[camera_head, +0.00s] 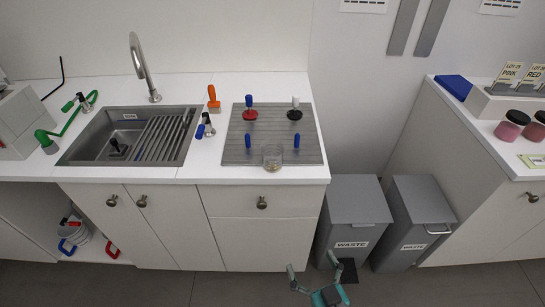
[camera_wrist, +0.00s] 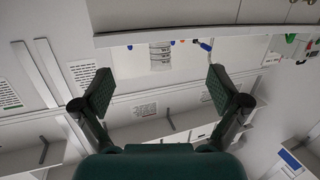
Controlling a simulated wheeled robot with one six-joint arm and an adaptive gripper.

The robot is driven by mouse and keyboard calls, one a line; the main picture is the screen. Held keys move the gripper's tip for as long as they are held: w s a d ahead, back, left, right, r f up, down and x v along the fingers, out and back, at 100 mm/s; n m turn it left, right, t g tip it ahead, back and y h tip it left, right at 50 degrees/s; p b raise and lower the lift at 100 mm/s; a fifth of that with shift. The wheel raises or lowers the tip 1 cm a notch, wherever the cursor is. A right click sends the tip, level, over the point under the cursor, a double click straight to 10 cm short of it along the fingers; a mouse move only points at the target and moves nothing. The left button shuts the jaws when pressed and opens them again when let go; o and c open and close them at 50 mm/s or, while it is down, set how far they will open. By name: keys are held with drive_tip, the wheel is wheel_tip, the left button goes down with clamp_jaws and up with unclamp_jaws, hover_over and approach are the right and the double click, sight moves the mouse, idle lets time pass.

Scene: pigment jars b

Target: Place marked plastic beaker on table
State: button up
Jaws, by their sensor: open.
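A clear plastic beaker (camera_head: 272,158) stands on the grey ribbed mat (camera_head: 265,125) on the white counter, near the mat's front edge. It also shows at the top middle of the wrist view (camera_wrist: 160,52), which looks upside down, with faint marks around it. My gripper (camera_head: 311,261) is low in the head view, in front of the counter and the waste bins, apart from the beaker. In the wrist view its two fingers (camera_wrist: 160,91) are spread wide with nothing between them.
Two blue upright pegs (camera_head: 248,141) flank the beaker. A red-based tool (camera_head: 250,114) and a black-based one (camera_head: 295,113) stand behind it. A sink (camera_head: 130,135) is to the left. Grey waste bins (camera_head: 352,210) stand right of the counter. Jars (camera_head: 511,126) stand on the right counter.

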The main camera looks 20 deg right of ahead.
drive_tip(key=w+r, duration=0.4)
drive_tip(key=w, duration=0.5)
drive_tip(key=n+t+y, duration=0.1)
approach(269, 148)
drive_tip(key=shift+w+a+f, duration=0.1)
drive_tip(key=shift+w+a, duration=0.2)
drive_tip(key=shift+w, duration=0.45)
drive_tip(key=shift+w+f, duration=0.15)
drive_tip(key=shift+w, duration=2.7)
drive_tip(key=c, duration=1.2)
drive_tip(key=shift+o, duration=0.2)
